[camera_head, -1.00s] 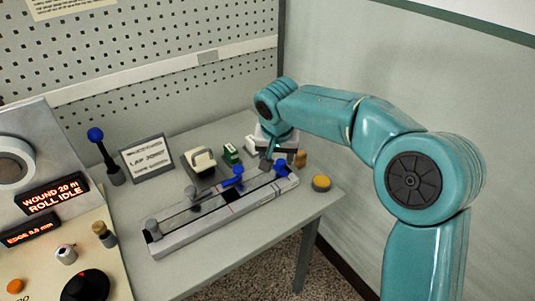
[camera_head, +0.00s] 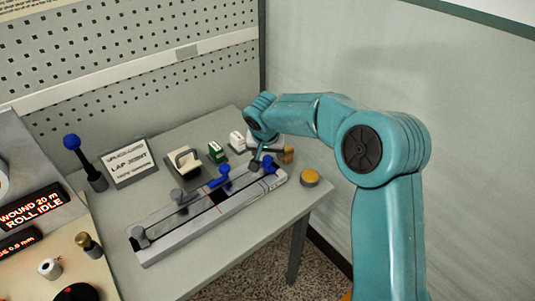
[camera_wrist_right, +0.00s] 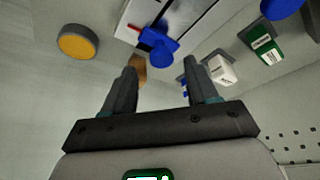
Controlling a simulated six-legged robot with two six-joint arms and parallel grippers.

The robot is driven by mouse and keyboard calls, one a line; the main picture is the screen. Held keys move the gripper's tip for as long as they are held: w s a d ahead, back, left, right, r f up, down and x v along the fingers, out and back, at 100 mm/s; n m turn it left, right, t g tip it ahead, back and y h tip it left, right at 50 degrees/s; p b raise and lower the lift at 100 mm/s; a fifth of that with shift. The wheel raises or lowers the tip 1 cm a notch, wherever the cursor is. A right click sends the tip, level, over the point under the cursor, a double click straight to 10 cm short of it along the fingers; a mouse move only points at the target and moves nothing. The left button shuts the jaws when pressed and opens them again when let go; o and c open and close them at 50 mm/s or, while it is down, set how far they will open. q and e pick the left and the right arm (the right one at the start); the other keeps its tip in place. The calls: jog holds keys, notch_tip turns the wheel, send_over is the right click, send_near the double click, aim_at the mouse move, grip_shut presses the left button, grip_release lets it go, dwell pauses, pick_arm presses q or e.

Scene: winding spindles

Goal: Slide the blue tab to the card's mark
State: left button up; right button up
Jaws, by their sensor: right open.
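A long grey slide track (camera_head: 160,245) lies across the table, with red lines and dark stretches along it. A blue tab (camera_head: 269,165) sits near its right end; it also shows in the wrist view (camera_wrist_right: 158,46), just beyond my fingertips, close to a red line. A second blue piece (camera_head: 219,177) stands at mid-track. The lap joint card (camera_head: 128,162) stands behind the track's left part. My right gripper (camera_head: 258,164) is at the track's right end, partly hidden by its arm. In the wrist view its fingers (camera_wrist_right: 160,68) are apart, with nothing held.
Behind the track are a grey-and-cream holder (camera_head: 187,160), a green block (camera_head: 216,151) and a white block (camera_head: 237,141). A brown piece (camera_head: 289,154) and a yellow button (camera_head: 309,178) are at the right. A blue-knobbed lever (camera_head: 72,142) stands at the left.

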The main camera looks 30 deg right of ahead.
aim_at(267, 159)
jog(key=x, duration=0.3)
jog(key=shift+w+f, duration=0.1)
jog(key=shift+w, duration=0.05)
grip_shut()
jog(key=shift+a+f, duration=0.1)
jog(key=shift+a, duration=0.05)
jog(key=a+b, duration=0.5)
jog(key=shift+a, duration=0.35)
jog(key=shift+s+a, duration=0.15)
jog(key=shift+s, duration=0.1)
